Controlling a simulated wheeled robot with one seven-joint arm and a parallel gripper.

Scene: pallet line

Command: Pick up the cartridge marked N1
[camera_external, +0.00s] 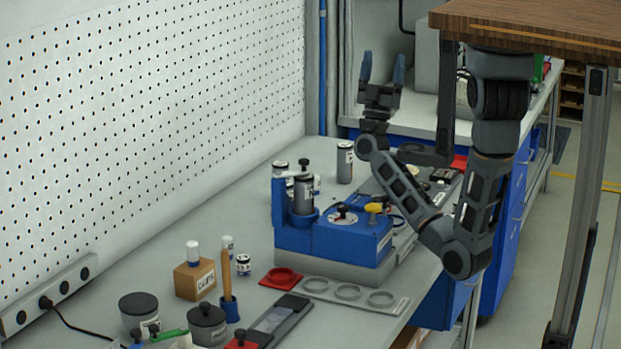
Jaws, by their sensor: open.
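Several grey, dark-capped cylinders stand around a blue bench device (345,240). One grey cylinder (345,165) with a white label stands upright on the bench behind the device. Another grey cylinder (303,197) stands upright in a blue round holder at the device's left side. Others, partly hidden, stand just behind it. The markings are too small to read, so I cannot tell which cartridge is N1. My gripper (383,66) is raised above the far part of the bench, fingers pointing up, spread and empty. It is apart from all the cylinders.
The grey bench runs along a white pegboard wall (150,120). In front are a cardboard box (195,278), a red square holder (281,278), a grey tray with round recesses (350,293) and dark jars (207,325). A wooden tabletop (540,25) overhangs at upper right.

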